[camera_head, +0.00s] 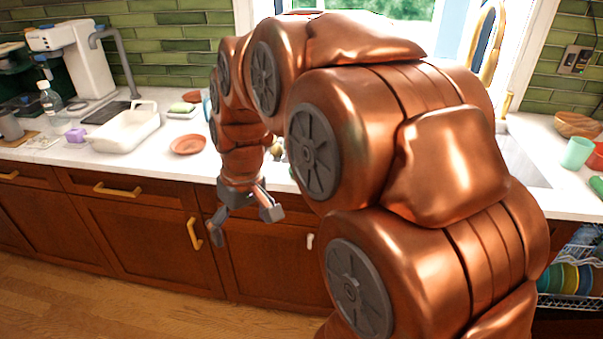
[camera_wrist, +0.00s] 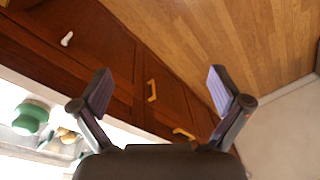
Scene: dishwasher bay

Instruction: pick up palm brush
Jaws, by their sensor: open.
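My gripper (camera_head: 244,222) is open and empty, hanging in front of the counter's edge and the cabinet doors. In the wrist view its two fingers (camera_wrist: 160,92) stand wide apart with only cabinet fronts and floor between them. In the wrist view, a rounded green object with a pale part (camera_wrist: 31,118), possibly the palm brush, lies on the counter at the left edge. A small tan and white object (camera_wrist: 67,135) is beside it. I cannot tell for certain which is the brush. In the head view, my arm hides most of that counter area; a small tan item (camera_head: 277,149) shows beside it.
The white counter (camera_head: 75,158) holds a white tub (camera_head: 125,130), a terracotta dish (camera_head: 188,144), a purple item (camera_head: 76,135) and a bottle (camera_head: 50,103). At right are a mint cup (camera_head: 577,152), a wooden bowl (camera_head: 575,124) and a dish rack (camera_head: 572,278). Cabinet handles protrude below.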

